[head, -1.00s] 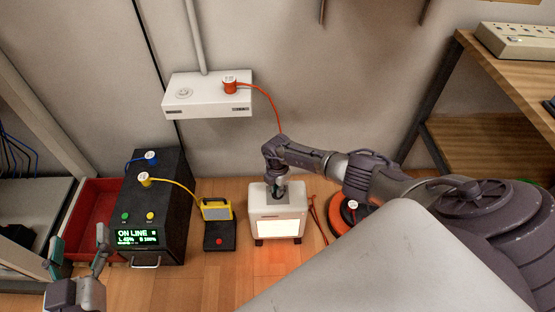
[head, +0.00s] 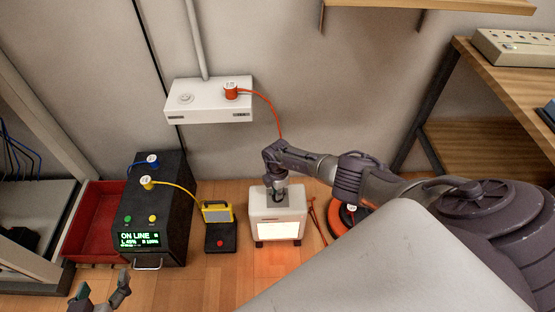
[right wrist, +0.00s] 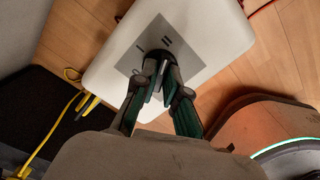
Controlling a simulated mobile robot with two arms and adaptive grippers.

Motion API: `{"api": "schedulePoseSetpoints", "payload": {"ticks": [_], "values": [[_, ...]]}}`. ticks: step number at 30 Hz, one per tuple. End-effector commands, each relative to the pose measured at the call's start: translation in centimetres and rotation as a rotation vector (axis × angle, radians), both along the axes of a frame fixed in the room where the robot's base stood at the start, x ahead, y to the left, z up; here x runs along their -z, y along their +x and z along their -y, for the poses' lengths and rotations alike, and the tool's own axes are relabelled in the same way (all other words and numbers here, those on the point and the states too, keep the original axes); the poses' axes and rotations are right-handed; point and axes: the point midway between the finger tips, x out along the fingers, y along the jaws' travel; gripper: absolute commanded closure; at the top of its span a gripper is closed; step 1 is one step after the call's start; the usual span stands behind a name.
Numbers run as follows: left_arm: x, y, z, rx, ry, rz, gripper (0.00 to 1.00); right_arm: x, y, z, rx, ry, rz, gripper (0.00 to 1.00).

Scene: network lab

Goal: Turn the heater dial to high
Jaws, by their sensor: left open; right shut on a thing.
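The white heater (head: 277,224) stands on the wooden floor with its front panel glowing. In the right wrist view its white top (right wrist: 205,30) has a grey plate (right wrist: 150,58) with marks, two of which read as one bar and two bars. The dark dial (right wrist: 158,56) is partly hidden between my fingers. My right gripper (right wrist: 158,84) points down at the heater's top and is shut on the dial; it also shows in the head view (head: 277,190). The dial's setting cannot be told. My left gripper (head: 104,298) is open and empty at the lower left.
A black power unit (head: 175,205) with a green lit screen stands left of the heater, beside a red bin (head: 92,222). A small yellow-framed work lamp (head: 216,212) is between them. An orange cable reel (head: 345,217) lies to the right. A white outlet box (head: 210,108) is on the wall.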

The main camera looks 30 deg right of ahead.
Motion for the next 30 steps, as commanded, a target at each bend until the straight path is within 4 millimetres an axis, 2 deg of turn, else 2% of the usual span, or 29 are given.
{"api": "schedulePoseSetpoints", "payload": {"ticks": [1, 2, 6, 15, 20, 25, 30], "values": [[0.0, 0.0, 0.0, 0.000, 0.000, 0.000, 0.31, -0.1, 0.1, 0.2, 0.003, -0.002, 0.003, 1.00], [0.0, 0.0, 0.0, 0.000, 0.000, 0.000, 0.31, -0.1, 0.1, 0.2, 0.003, -0.002, 0.003, 0.87], [0.0, 0.0, 0.0, 0.000, 0.000, 0.000, 0.31, -0.1, 0.1, 0.1, 0.002, -0.001, 0.002, 0.64], [0.0, 0.0, 0.0, 0.001, -0.001, 0.002, 0.31, -0.1, 0.0, 0.0, 0.000, 0.000, 0.001, 0.64], [-0.1, 0.0, 0.0, 0.001, -0.001, 0.002, 0.31, -0.7, 0.1, 0.1, -0.002, 0.000, 0.003, 0.64], [0.0, 0.0, 0.0, 0.001, -0.001, 0.002, 0.31, -2.6, 0.0, 0.1, -0.003, -0.001, 0.002, 0.64], [0.0, 0.0, 0.0, 0.001, -0.001, 0.002, 0.31, -5.7, 0.1, 0.2, -0.002, -0.001, 0.004, 0.64]]}}
